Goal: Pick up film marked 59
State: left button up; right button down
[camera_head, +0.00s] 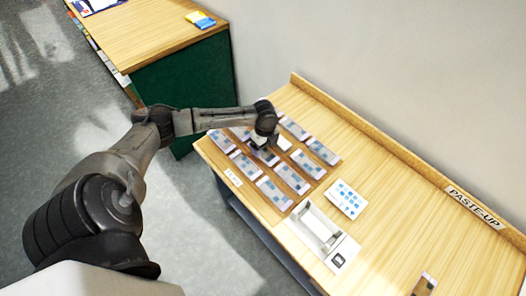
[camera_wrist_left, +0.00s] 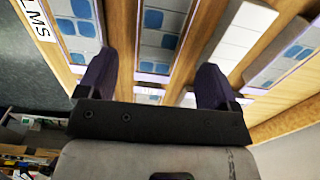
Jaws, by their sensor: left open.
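Several film strips, pale with blue-grey squares, lie in rows on the paste-up table, such as a front one (camera_head: 274,193) and a right one (camera_head: 323,152). No number is legible, so I cannot tell which is marked 59. My left gripper (camera_head: 262,141) is over the back middle of the rows and hides part of them. In the left wrist view the left gripper (camera_wrist_left: 155,72) is open and empty. A film strip (camera_wrist_left: 163,38) runs between its fingers, and a plain pale strip (camera_wrist_left: 238,38) lies beside the right finger. My right gripper is not in view.
A white tray (camera_head: 300,229) and a white card with blue squares (camera_head: 347,199) are right of the films. A small label (camera_head: 233,177) is at the front edge. A raised back edge carries a PASTE-UP sign (camera_head: 474,207). Another table (camera_head: 150,40) stands behind left. The table's right part is mostly clear.

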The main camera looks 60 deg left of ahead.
aim_at(263, 151)
pick_arm(q)
notch_tip(263, 151, down, 3)
jog(key=shift+s+r, duration=0.1)
jog(key=c, duration=1)
